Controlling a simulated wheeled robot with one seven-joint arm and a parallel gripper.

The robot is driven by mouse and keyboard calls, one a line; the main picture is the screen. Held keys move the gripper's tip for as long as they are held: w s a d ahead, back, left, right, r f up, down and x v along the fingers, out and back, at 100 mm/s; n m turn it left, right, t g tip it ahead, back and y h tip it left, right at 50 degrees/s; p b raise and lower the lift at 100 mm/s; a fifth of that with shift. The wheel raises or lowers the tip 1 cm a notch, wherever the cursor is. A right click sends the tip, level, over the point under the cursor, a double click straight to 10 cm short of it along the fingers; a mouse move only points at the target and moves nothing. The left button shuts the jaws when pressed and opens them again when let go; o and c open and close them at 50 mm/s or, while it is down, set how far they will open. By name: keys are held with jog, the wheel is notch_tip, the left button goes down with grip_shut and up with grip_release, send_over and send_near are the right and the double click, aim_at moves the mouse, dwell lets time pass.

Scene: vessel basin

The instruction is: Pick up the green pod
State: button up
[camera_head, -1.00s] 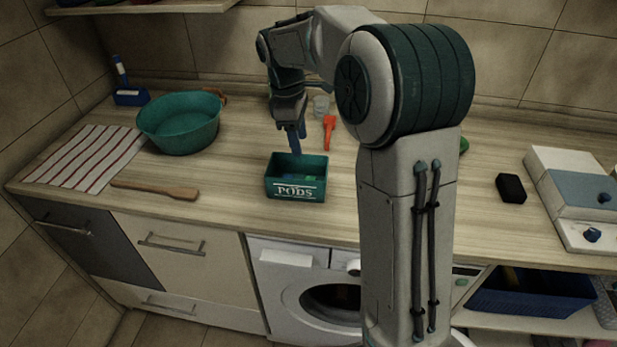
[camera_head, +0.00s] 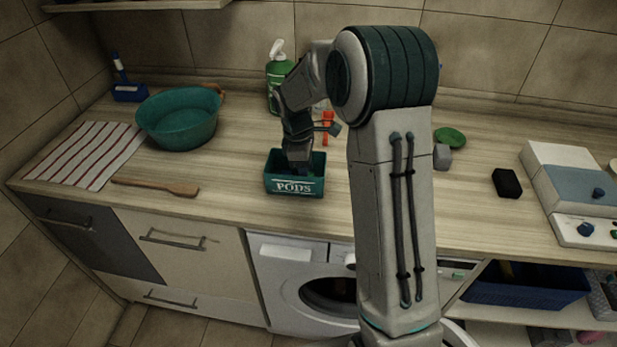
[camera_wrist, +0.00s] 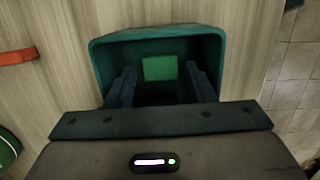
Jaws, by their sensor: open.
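The green pod (camera_wrist: 160,68) is a bright green block inside the dark teal PODS box (camera_head: 296,187). In the wrist view it lies near the box's far wall, between and a little beyond my fingertips. The box also shows in the wrist view (camera_wrist: 103,62). My gripper (camera_wrist: 160,80) is open, with its two blue fingers reaching down into the box on either side of the pod's line. I cannot tell whether either finger touches the pod. In the head view my gripper (camera_head: 299,168) hides much of the box's inside, and the pod is not visible there.
A teal basin (camera_head: 180,118) stands left on the counter, with a striped cloth (camera_head: 88,155) and wooden spatula (camera_head: 157,187) nearby. A green bottle (camera_head: 279,78) and an orange item (camera_head: 327,127) are behind the box. A black block (camera_head: 507,183) lies right.

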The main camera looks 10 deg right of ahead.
jog(key=shift+d+f, duration=0.1)
jog(key=shift+f, duration=0.65)
jog(key=c, duration=0.7)
